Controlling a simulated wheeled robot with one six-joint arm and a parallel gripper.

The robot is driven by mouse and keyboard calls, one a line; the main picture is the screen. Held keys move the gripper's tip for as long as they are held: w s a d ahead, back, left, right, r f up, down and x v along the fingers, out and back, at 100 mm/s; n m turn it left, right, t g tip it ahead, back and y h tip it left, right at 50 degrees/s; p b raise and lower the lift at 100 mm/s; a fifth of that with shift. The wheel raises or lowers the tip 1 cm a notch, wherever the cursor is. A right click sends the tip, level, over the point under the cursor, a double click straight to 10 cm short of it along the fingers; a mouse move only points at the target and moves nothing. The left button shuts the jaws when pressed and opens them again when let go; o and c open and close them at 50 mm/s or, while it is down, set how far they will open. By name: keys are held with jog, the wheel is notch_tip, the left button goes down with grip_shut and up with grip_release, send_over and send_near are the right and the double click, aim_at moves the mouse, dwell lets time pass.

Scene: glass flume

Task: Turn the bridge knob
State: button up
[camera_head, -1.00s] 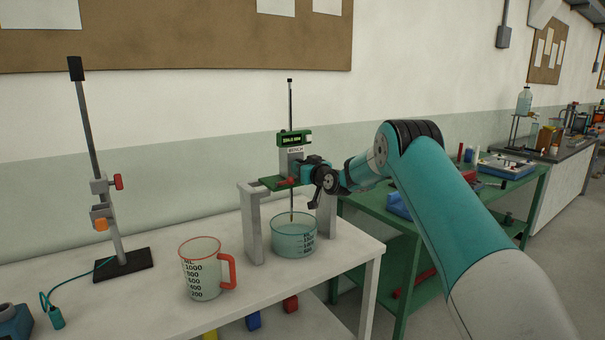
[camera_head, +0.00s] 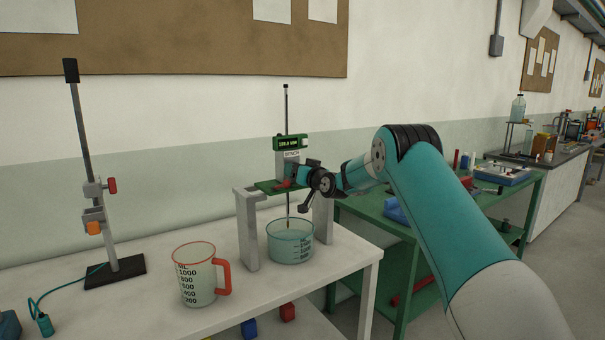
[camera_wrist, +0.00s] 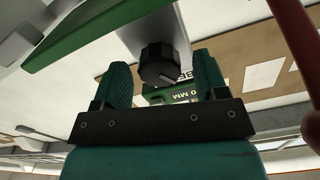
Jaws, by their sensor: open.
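The bridge is a green crossbar (camera_head: 268,187) on two grey posts, with a grey upright and a green display (camera_head: 291,142) above it. My gripper (camera_head: 298,172) is at the bridge from the right, just above the crossbar. In the wrist view a dark ribbed knob (camera_wrist: 158,64) sits on the grey upright. My open gripper (camera_wrist: 161,78) has one teal finger on each side of the knob, with a visible gap on the right; I cannot tell whether the left finger touches. In the head view the knob is hidden by my gripper.
A glass dish of liquid (camera_head: 290,246) stands under the bridge, below a thin rod. A measuring jug with a red handle (camera_head: 198,275) stands in front left on the white bench (camera_head: 130,318). A clamp stand (camera_head: 113,270) is farther left. A red bar (camera_wrist: 299,38) crosses the wrist view's right.

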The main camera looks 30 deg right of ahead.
jog(key=s+b, duration=0.7)
jog(key=s, duration=1)
jog(key=shift+s+d, duration=0.2)
jog(key=shift+d, duration=0.1)
dwell(0.3)
